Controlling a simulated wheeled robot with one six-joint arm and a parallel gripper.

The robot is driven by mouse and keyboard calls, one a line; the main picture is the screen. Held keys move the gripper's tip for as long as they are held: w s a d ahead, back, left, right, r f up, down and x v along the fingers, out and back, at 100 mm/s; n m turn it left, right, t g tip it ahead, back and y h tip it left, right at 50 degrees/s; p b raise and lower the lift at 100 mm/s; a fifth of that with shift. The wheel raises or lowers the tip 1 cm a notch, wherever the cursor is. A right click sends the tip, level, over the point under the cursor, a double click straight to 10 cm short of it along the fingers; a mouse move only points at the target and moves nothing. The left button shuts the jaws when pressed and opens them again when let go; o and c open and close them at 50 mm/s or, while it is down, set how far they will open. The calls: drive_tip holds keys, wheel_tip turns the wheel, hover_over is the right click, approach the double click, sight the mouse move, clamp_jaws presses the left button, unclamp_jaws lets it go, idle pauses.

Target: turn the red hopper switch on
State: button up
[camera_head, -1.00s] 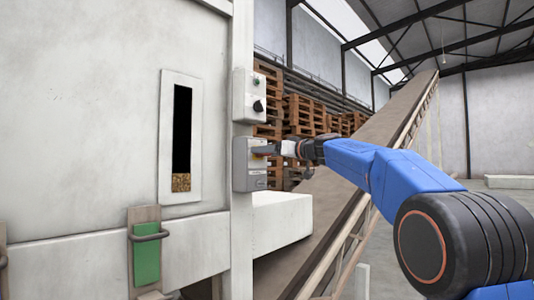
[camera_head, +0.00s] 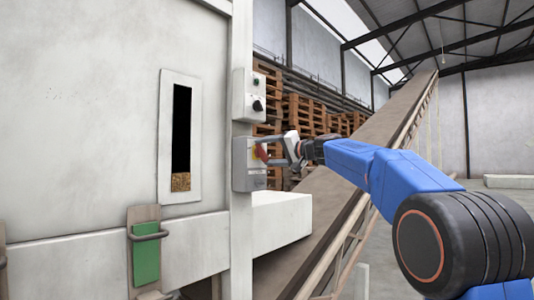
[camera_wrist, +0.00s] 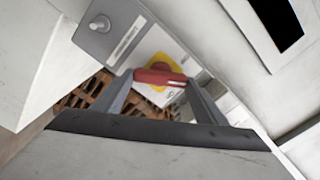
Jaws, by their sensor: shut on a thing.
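The red hopper switch (camera_head: 261,152) is a red handle on a yellow plate, on the front of a grey box (camera_head: 250,180) fixed to the white post. In the wrist view the red handle (camera_wrist: 160,77) lies between my two fingertips, over the yellow plate (camera_wrist: 166,58). My gripper (camera_head: 266,150) reaches in from the right and is shut on the handle. The handle looks tilted in the body camera view. The fingers hide part of the handle's ends and of the box.
A second grey box (camera_head: 250,96) with a black knob sits just above on the same post. The white hopper wall (camera_head: 90,100) with a dark sight window stands at left. A white ledge (camera_head: 285,222) juts out below. A conveyor (camera_head: 365,165) and pallets (camera_head: 300,113) stand behind.

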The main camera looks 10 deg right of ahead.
drive_tip(key=m, duration=0.6)
drive_tip(key=shift+d+f, duration=0.1)
drive_tip(key=shift+f, duration=0.1)
drive_tip(key=shift+m, duration=0.4)
drive_tip(key=o, duration=1.1)
drive_tip(key=shift+c, duration=0.2)
drive_tip(key=v, duration=1.7)
drive_tip(key=shift+s+d, duration=0.1)
